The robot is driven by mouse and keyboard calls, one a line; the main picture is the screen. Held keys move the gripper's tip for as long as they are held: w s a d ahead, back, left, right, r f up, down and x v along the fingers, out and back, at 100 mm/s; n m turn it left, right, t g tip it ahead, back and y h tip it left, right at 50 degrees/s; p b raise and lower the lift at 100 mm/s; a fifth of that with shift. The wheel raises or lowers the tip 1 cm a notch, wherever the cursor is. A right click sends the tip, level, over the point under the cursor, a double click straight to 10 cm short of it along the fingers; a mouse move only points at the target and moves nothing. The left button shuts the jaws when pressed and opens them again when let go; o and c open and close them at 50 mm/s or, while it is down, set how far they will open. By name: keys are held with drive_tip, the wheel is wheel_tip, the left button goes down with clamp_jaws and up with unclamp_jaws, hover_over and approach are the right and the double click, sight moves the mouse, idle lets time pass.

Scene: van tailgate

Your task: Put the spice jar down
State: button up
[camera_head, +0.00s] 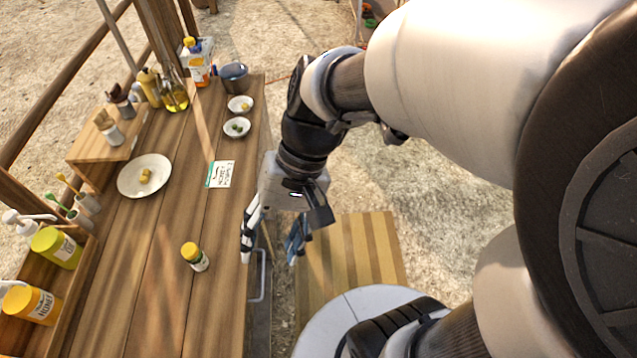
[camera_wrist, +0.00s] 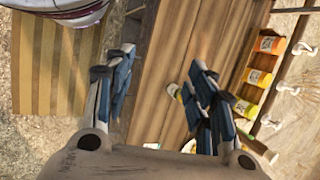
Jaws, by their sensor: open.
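The spice jar (camera_head: 195,256), with a yellow lid and a pale label, stands upright on the wooden tailgate table (camera_head: 160,290). My gripper (camera_head: 270,252) is open and empty, to the right of the jar at the table's right edge, and apart from it. In the wrist view the open fingers of my gripper (camera_wrist: 165,100) frame the table's edge.
A white plate (camera_head: 144,176) with a yellow piece, a small card (camera_head: 220,174), two small bowls and a dark pot (camera_head: 234,78) are farther back. A striped wooden board (camera_head: 352,255) lies right of the table.

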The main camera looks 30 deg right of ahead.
drive_tip(key=s+d+r+n+t+h, duration=0.2)
drive_tip(key=d+r+t+h, duration=0.3)
drive_tip(key=d, duration=0.3)
drive_tip(key=shift+d+r+n+t, duration=0.3)
drive_tip(key=shift+r+n+t, duration=0.4)
drive_tip(key=shift+t, duration=0.1)
drive_tip(key=shift+f, duration=0.15)
